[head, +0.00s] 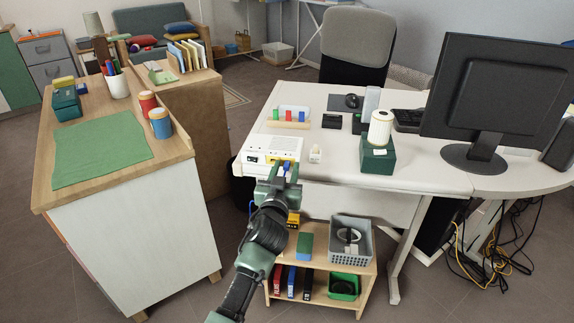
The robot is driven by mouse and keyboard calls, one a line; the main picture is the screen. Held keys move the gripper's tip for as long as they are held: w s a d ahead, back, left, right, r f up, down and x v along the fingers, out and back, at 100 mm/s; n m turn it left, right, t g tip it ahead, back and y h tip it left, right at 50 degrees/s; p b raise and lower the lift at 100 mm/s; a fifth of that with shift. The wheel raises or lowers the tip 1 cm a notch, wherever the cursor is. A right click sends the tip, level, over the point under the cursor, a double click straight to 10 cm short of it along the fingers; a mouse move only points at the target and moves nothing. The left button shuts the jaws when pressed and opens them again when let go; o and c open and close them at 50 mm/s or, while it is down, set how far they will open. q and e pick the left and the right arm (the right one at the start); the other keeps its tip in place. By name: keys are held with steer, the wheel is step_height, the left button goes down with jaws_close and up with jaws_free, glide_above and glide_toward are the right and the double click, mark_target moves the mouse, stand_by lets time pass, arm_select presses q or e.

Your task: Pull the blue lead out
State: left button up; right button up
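A small blue piece, seemingly the blue lead's plug (287,168), shows at the device's front, by my gripper's fingertips. My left gripper (281,170) reaches up to the device's front. Its fingers cover part of the front, and I cannot tell whether they are closed on the blue lead. A bit of blue (251,208) shows left of my wrist, perhaps more of the lead. My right gripper is not in view.
A low wooden shelf (318,258) stands below. A wooden counter (170,148) is on the left.

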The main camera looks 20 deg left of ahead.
arm_select(q)
jaws_close()
stand_by(1.7)
steer(key=shift+s+d, duration=0.1)
steer(key=shift+s, duration=0.05)
